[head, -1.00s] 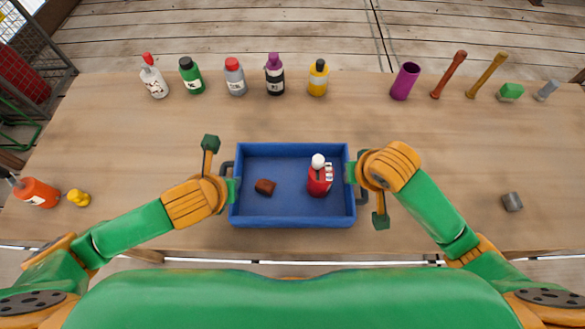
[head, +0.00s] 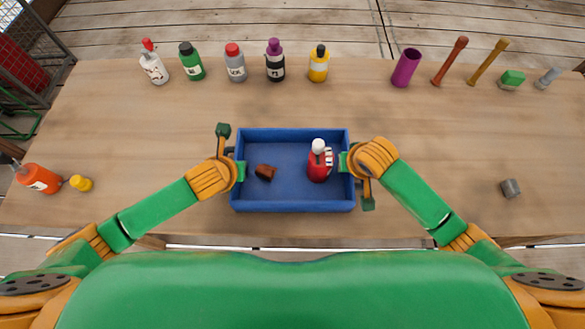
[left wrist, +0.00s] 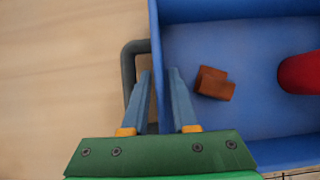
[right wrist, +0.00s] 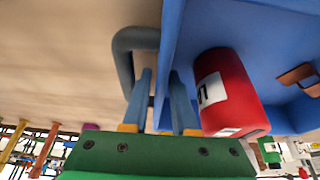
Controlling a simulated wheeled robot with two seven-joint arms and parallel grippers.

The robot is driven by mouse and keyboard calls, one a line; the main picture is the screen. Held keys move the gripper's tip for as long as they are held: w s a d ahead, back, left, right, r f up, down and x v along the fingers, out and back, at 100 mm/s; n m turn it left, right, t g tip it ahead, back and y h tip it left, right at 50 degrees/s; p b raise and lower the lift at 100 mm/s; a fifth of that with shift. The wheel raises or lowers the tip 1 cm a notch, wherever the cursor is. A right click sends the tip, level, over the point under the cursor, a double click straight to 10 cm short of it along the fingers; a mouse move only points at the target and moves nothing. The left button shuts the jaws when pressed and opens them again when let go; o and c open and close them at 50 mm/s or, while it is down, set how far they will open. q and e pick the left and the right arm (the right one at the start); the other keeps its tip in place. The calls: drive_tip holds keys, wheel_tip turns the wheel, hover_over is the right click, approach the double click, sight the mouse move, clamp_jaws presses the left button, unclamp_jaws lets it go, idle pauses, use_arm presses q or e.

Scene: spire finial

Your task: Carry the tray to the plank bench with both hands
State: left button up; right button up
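The blue tray (head: 292,207) stands on the wooden table in front of me, with a red bottle (head: 320,162) with a white cap and a small brown block (head: 265,172) inside. My left gripper (head: 240,170) is at its left end and my right gripper (head: 346,162) at its right end. In the left wrist view, the fingers (left wrist: 160,72) lie on both sides of the tray's side wall, by a dark grey handle (left wrist: 128,75). The right wrist view shows the fingers (right wrist: 160,72) likewise placed by the other handle (right wrist: 122,55). Contact is unclear.
Several bottles (head: 235,65), a purple cup (head: 406,68), wooden sticks (head: 450,62) and a green block (head: 511,79) line the table's (head: 440,120) back edge. An orange bottle (head: 40,179) and a yellow piece (head: 82,184) are left; a grey block (head: 511,188) is right.

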use_arm(q)
clamp_jaws()
use_arm(e)
clamp_jaws()
idle(1.1)
